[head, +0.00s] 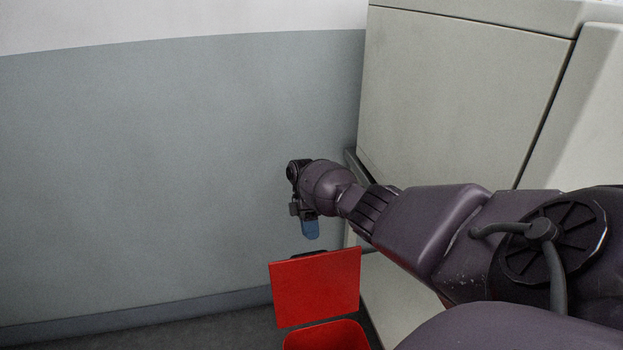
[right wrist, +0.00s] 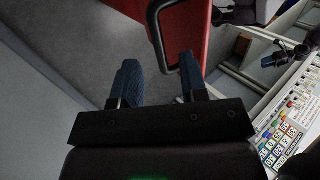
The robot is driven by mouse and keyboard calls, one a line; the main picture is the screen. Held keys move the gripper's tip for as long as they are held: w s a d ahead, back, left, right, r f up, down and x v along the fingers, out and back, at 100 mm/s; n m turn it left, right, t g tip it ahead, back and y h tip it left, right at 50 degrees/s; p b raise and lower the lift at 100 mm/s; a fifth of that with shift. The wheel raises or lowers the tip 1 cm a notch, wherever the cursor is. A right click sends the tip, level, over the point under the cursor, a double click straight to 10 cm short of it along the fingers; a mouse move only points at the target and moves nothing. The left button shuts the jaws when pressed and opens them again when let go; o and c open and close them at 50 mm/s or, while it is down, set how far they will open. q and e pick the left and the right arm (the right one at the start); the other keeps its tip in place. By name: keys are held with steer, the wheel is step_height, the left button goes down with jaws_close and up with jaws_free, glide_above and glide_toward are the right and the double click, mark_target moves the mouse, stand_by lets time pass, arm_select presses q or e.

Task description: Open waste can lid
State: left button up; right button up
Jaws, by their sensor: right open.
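The red waste can (head: 327,336) stands at the bottom of the head view, cut off by the frame edge. Its red lid (head: 318,287) stands raised and tilted up from the can, with a dark handle at its top edge. My right gripper (head: 310,228) is just above the lid, fingers pointing down. In the right wrist view its blue fingers (right wrist: 160,80) are apart with nothing between them. The dark handle loop (right wrist: 158,35) and red lid (right wrist: 185,28) are just beyond the fingertips. What looks like my left gripper (right wrist: 277,58) shows small at right, jaws unclear.
A grey wall (head: 180,170) rises behind and left of the can. A large pale cabinet-like unit (head: 460,90) stands close on the right, behind my right arm. Dark floor (head: 210,335) is open left of the can. A label-covered panel (right wrist: 285,130) shows in the wrist view.

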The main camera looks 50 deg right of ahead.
steer(key=shift+v, duration=2.2)
